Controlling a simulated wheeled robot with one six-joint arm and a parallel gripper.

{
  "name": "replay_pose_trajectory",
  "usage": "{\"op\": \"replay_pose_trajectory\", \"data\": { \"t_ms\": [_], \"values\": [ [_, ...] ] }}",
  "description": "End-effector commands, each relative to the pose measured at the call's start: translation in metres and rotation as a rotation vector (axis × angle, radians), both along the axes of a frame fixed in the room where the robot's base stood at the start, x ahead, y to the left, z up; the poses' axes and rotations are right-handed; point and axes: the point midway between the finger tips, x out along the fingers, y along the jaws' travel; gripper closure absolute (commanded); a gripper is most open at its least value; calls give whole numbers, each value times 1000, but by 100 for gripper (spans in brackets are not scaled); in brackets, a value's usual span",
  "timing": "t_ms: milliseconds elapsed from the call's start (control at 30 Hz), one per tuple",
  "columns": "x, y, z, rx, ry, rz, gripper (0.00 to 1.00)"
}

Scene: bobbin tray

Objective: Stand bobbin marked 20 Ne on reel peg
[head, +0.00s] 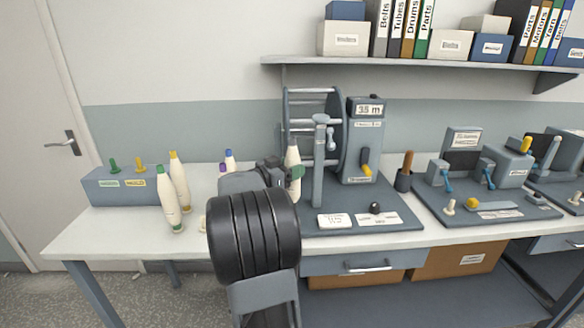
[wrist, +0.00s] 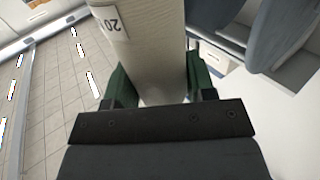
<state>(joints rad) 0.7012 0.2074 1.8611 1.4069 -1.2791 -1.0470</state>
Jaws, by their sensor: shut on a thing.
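My gripper (wrist: 158,88) is shut on a cream bobbin (wrist: 152,40), with a green-padded finger on each side of it. A label reading "20", turned in the picture, shows on this bobbin in the wrist view. In the head view the bobbin (head: 293,157) stands about upright beside the reel machine's grey column (head: 318,165), and my gripper (head: 285,173) is partly hidden by my arm. The wrap reel (head: 310,100) stands behind, with a unit reading 35 m. I cannot make out the reel peg; my arm and the bobbin may hide it.
Several other bobbins stand on the bench left of my arm, including an orange-tipped one (head: 179,182) and a green-tipped one (head: 169,205). A grey block (head: 125,190) with green and yellow pegs is at the far left.

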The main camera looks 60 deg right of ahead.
Motion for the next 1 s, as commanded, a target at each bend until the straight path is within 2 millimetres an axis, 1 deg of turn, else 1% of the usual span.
{"op": "replay_pose_trajectory", "data": {
  "t_ms": [633, 1000],
  "values": [
    [0, 0, -1, -1, -1, 0, 76],
    [0, 0, -11, 0, 0, 0, 76]
  ]
}}
